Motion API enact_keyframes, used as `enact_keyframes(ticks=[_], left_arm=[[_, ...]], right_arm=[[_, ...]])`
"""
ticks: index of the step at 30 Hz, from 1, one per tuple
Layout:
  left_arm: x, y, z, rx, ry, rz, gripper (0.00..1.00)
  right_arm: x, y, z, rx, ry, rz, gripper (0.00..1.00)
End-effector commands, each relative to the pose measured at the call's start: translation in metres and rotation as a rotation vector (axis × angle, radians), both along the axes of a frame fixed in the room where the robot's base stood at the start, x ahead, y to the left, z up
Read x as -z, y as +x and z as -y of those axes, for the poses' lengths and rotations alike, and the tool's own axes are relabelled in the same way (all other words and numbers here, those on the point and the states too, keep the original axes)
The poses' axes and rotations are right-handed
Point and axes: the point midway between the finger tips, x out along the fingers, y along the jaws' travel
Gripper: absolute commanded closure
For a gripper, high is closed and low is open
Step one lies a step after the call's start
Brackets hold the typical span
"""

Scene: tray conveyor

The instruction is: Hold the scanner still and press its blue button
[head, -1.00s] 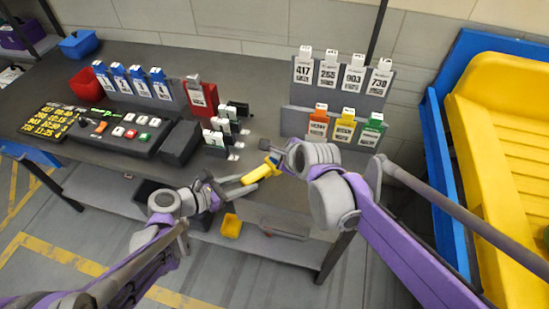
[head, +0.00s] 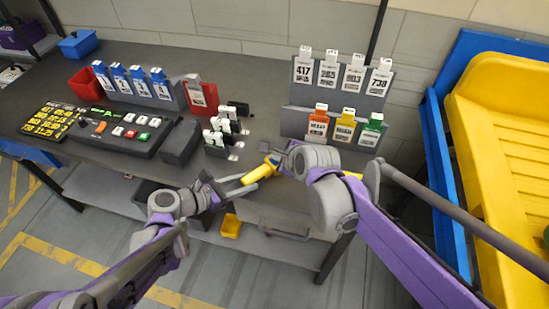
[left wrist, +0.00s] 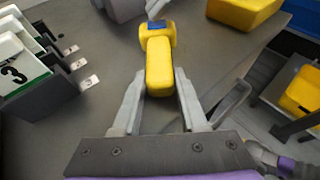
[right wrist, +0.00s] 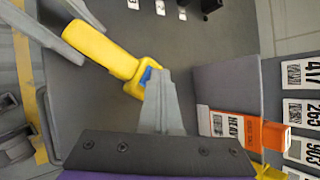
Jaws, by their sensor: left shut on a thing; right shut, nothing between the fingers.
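The scanner (head: 257,174) is yellow and is held just above the front edge of the table. My left gripper (left wrist: 160,85) is shut on its handle, one finger on each side. The blue button (left wrist: 156,24) is on the scanner's head and also shows in the right wrist view (right wrist: 146,76). My right gripper (right wrist: 158,74) is shut and empty, with its fingertips right beside the blue button. I cannot tell whether they touch it. In the head view the right gripper (head: 278,164) meets the scanner's head from the right.
A small rack of cards (head: 215,148) stands left of the scanner. A grey panel (head: 290,121) with coloured and white tags stands behind. A yellow container (left wrist: 240,12) is on the table to the right. The table (head: 260,105) is bare behind the scanner.

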Motion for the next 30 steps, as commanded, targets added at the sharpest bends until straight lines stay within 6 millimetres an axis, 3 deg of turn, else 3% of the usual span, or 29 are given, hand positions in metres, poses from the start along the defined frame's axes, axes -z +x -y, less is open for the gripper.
enact_keyframes(ticks=[30], left_arm=[[0.0,0.0,0.0,0.0,0.0,0.0,1.0]], right_arm=[[-0.019,0.0,0.0,0.0,0.0,0.0,1.0]])
